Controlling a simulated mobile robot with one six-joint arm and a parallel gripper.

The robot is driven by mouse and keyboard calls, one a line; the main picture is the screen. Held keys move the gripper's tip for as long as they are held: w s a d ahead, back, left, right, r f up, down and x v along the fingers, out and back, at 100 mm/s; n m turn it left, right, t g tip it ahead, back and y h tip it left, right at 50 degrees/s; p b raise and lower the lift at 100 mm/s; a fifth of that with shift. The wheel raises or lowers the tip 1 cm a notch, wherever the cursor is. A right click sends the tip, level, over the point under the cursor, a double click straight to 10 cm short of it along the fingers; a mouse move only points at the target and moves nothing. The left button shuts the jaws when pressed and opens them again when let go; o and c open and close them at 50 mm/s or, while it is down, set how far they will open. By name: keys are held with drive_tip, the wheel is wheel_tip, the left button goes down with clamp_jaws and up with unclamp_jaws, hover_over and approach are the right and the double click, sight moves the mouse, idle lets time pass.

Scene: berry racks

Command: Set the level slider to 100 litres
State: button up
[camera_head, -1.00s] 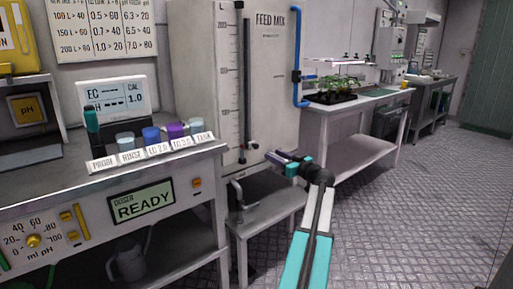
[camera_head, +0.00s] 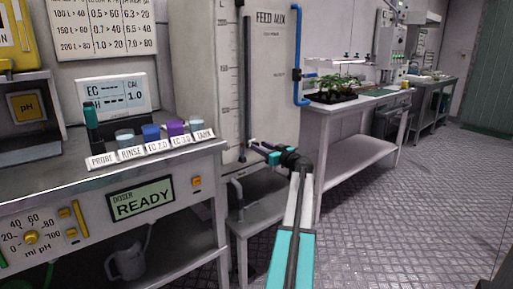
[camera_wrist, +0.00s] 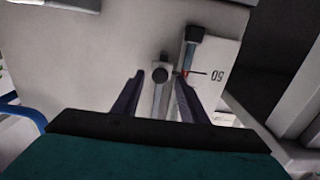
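The FEED MIX tank (camera_head: 275,60) stands at the centre of the head view, with a vertical level scale (camera_head: 231,80) and a dark upright rail beside it. A red pointer (camera_wrist: 186,73) shows beside the knob, close to the line marked 50 (camera_wrist: 217,75). My gripper (camera_wrist: 160,82) is open, with one finger on each side of the knob; I cannot tell whether either touches it. In the head view my gripper (camera_head: 258,149) is at the rail's lower end.
The dosing bench (camera_head: 150,165) with labelled cups and a READY display is at left. A low stand (camera_head: 265,205) is under the tank. A plant bench (camera_head: 345,120) stands behind at right. The floor (camera_head: 400,220) at right is clear.

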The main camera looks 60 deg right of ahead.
sight(257, 144)
drive_tip(key=shift+x, duration=1.85)
clamp_jaws()
